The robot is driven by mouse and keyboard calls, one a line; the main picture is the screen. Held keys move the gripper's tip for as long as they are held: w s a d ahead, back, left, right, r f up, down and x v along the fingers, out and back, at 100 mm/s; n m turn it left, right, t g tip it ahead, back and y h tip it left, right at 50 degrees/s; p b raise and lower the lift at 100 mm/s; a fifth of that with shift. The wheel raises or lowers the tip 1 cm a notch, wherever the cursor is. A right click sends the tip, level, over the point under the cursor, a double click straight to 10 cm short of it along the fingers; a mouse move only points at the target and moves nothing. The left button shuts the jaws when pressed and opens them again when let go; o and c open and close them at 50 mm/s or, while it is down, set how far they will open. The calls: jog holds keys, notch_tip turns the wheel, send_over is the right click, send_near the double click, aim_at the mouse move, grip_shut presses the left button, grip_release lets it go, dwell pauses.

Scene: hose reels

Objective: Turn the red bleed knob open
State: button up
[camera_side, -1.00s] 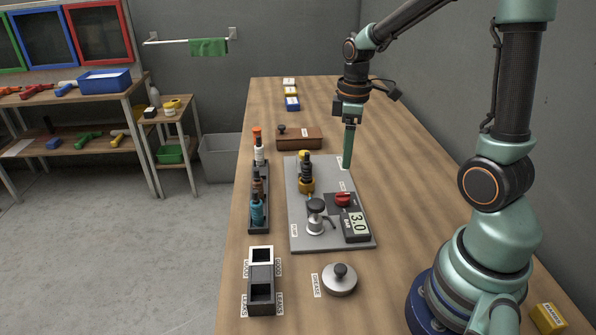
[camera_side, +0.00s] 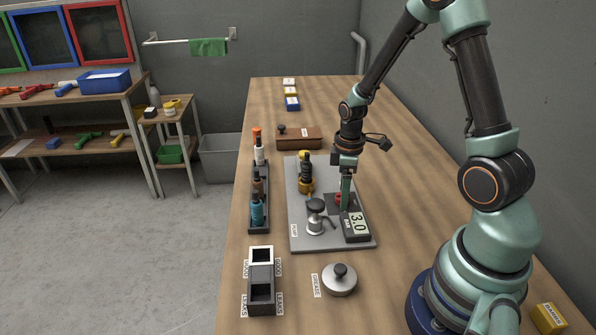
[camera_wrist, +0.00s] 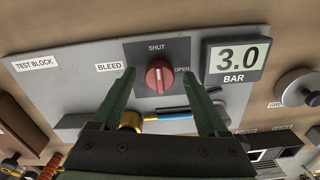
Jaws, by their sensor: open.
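The red bleed knob (camera_wrist: 159,77) sits on a dark square plate marked SHUT at the top and OPEN at the right. Its pale pointer mark points up to SHUT. In the side view the knob (camera_side: 340,198) is partly hidden behind my gripper. My gripper (camera_wrist: 157,74) is open, its two green fingers on either side of the knob, with a gap showing on both sides. In the side view my gripper (camera_side: 345,208) points down over the knob. The gauge (camera_wrist: 237,59) right of the knob reads 3.0 BAR.
The grey test block (camera_side: 300,242) also carries a silver pump (camera_side: 316,218) and a brass fitting (camera_side: 306,186) with a dark bottle-like part. A bottle rack (camera_side: 258,170) stands left of it. A round lidded grease pot (camera_side: 339,281) stands in front.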

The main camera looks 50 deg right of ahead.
jog(key=shift+f, duration=0.25)
grip_shut()
